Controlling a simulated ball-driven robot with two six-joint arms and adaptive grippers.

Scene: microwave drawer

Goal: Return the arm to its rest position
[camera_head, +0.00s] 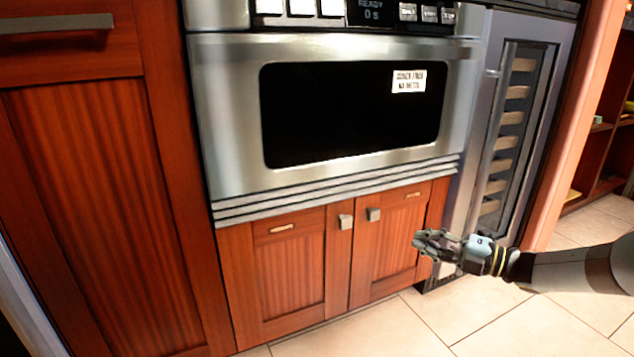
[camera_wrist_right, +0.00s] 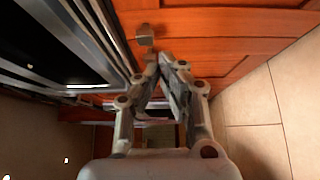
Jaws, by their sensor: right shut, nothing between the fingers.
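My right gripper (camera_head: 432,243) comes in from the right in the head view, in front of the lower cabinet's right door. It is shut and empty. In the right wrist view its two fingers (camera_wrist_right: 166,68) meet near the picture's middle. The microwave drawer (camera_head: 225,110) is steel with a dark window and looks closed, above the cabinet. My left gripper is not in view.
Wooden cabinet doors (camera_head: 388,248) with small square knobs (camera_head: 373,214) lie below the microwave. A tall wooden cabinet (camera_head: 100,200) stands left. A wine cooler (camera_head: 512,130) stands right. Tiled floor (camera_head: 490,315) is clear in front.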

